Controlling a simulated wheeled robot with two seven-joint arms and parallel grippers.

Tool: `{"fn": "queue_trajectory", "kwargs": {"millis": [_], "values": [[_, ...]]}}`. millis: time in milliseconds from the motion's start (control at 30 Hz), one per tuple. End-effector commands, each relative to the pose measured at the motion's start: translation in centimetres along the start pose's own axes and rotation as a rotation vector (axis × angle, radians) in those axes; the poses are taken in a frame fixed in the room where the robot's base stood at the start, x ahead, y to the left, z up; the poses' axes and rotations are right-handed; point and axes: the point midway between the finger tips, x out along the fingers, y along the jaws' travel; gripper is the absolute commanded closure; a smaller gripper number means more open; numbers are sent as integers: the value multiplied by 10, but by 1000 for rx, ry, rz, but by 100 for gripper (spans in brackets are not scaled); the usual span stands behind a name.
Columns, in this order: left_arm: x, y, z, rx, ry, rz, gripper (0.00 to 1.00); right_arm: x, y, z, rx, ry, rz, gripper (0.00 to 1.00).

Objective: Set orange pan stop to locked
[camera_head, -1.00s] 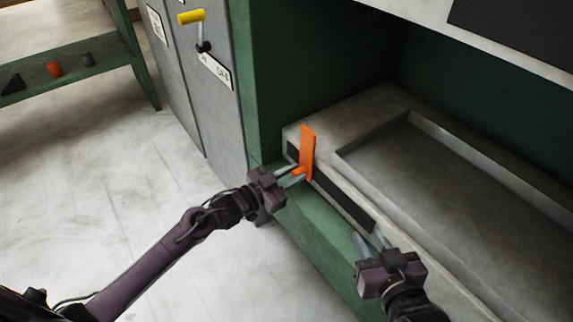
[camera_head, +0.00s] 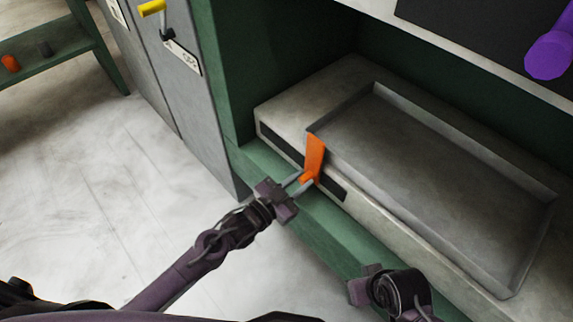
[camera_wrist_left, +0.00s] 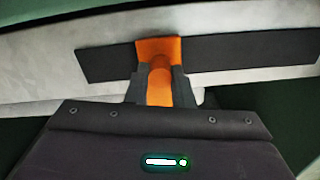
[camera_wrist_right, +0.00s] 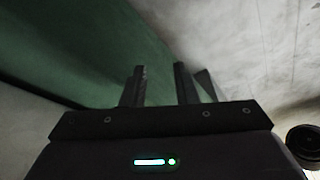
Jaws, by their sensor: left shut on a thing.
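The orange pan stop (camera_head: 315,155) stands at the front edge of the grey press bed, at a dark slot (camera_head: 280,142) in its front face. It sits right of the slot's middle, beside the tray-like pan (camera_head: 430,180). My left gripper (camera_head: 306,182) is shut on the stop's orange stem. The left wrist view shows the stem (camera_wrist_left: 159,85) between the two fingers (camera_wrist_left: 160,90), with the dark slot running to both sides. My right gripper (camera_head: 368,288) is low at the front of the press; its fingers (camera_wrist_right: 159,80) are apart and empty in the right wrist view.
A green ledge (camera_head: 335,235) runs along the press front. A grey cabinet with a yellow-handled crank (camera_head: 153,8) stands at left. A purple cylinder (camera_head: 548,55) juts out at upper right. A green shelf (camera_head: 60,55) holds small parts. Left floor is clear.

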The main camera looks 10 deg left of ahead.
Motion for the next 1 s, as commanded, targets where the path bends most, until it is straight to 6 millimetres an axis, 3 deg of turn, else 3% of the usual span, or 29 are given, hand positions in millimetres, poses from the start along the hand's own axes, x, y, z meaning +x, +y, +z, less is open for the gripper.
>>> {"fn": "queue_trajectory", "kwargs": {"millis": [100,300,700,733,900,1000], "values": [[0,20,-6,-4,0,2,100,-7,6,3,13,-43,12,73],[0,36,-7,-2,-1,2,100,-9,11,8,25,-82,20,73],[0,42,-7,-4,-1,7,100,-9,12,10,27,-89,22,73],[0,42,-7,-4,-1,8,78,-9,12,10,27,-89,22,73],[0,41,-7,-4,0,6,57,-9,12,10,26,-89,22,73],[0,40,-7,-2,0,4,57,-9,12,10,26,-89,22,73]]}}
